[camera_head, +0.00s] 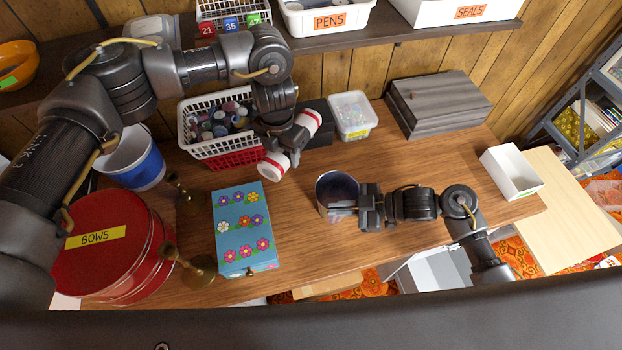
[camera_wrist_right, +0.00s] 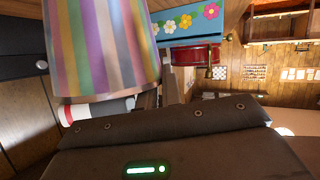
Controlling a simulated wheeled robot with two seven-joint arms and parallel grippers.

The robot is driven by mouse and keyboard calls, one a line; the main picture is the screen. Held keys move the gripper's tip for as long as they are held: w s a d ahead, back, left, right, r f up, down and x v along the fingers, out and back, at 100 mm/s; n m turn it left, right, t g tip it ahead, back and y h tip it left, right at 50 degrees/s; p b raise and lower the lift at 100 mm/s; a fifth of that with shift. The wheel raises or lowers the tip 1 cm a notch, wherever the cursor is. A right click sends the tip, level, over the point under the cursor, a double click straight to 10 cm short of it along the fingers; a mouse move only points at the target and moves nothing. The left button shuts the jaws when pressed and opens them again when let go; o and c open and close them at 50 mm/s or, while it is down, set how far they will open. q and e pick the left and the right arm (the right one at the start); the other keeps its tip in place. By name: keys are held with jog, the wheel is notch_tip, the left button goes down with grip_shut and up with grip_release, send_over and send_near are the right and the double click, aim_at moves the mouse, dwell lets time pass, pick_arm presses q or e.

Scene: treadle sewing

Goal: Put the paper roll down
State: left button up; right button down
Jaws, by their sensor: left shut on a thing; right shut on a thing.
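The paper roll (camera_head: 273,167) is white with red bands near its ends. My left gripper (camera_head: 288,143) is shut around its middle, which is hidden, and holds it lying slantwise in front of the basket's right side. I cannot tell its height above the table. A white piece with a red band, likely the roll (camera_wrist_right: 98,110), shows behind the cup in the right wrist view. My right gripper (camera_head: 357,205) is shut on the rim side of a striped cup (camera_wrist_right: 105,45); the cup (camera_head: 337,188) looks dark inside and stands roughly upright in the head view.
The wooden table (camera_head: 310,240) is clear between the blue flowered box (camera_head: 242,228) and the cup. Brass candlestick-like pieces (camera_head: 190,265) and a red BOWS tin (camera_head: 110,255) are at left.

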aim_at(288, 195)
pick_arm(q)
notch_tip(288, 195, down, 18)
jog(key=shift+r, duration=0.1)
dwell(0.5)
jog(key=shift+f, duration=0.2)
jog(key=o, duration=1.2)
notch_tip(288, 195, up, 11)
jog(key=shift+o, duration=0.2)
jog(key=shift+r, duration=0.65)
jog(key=shift+o, duration=0.3)
jog(key=shift+s+f, duration=0.1)
